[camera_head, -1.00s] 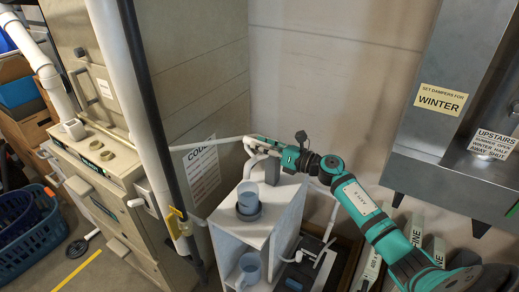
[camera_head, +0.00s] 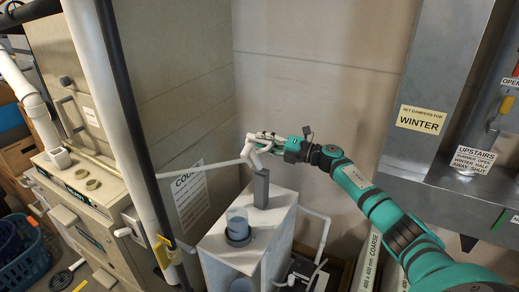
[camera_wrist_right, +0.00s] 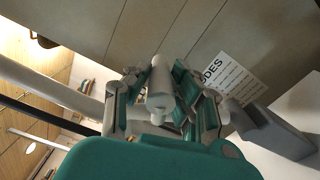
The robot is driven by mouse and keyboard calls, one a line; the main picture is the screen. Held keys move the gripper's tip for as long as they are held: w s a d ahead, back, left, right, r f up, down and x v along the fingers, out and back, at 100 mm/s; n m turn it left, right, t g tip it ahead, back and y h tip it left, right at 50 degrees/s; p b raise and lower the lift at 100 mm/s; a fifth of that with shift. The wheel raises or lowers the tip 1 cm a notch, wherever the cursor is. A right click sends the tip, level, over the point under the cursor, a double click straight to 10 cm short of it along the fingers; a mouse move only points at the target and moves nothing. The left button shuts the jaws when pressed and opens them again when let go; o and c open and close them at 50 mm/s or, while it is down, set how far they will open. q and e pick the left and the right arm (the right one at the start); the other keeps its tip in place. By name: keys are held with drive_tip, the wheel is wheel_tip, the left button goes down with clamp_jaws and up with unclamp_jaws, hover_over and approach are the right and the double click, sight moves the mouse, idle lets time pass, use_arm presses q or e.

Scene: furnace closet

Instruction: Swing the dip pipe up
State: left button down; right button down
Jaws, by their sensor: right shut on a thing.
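The thin white dip pipe (camera_head: 205,167) runs from the tall white pipe at left to a bent white end above the white cabinet. My right gripper (camera_head: 262,143) is shut on the white pipe's bent end, above a grey upright block (camera_head: 261,188). In the right wrist view, a white pipe piece (camera_wrist_right: 160,92) sits between the two fingers of the right gripper (camera_wrist_right: 162,100). The fingers hide part of the joint. My left gripper is out of view.
The white cabinet (camera_head: 278,222) bears a blue-grey cup (camera_head: 238,223) near its front. A thick white pipe (camera_head: 115,130) and a black one stand at left. A metal duct (camera_head: 420,65) with a WINTER sign is at right. The wall behind the gripper is clear.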

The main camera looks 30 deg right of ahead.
drive_tip(key=shift+w+d+f+m+b, duration=0.1)
drive_tip(key=shift+w+d+m+b, duration=0.2)
drive_tip(key=shift+d+m, duration=0.3)
drive_tip(key=shift+w+d+m+b, duration=0.2)
drive_tip(key=shift+w+d+m, duration=0.15)
drive_tip(key=shift+d+m, duration=0.25)
drive_tip(key=c, duration=1.1)
unclamp_jaws()
drive_tip(key=shift+a+f, duration=0.1)
drive_tip(key=shift+d, duration=0.2)
drive_tip(key=v, duration=1.2)
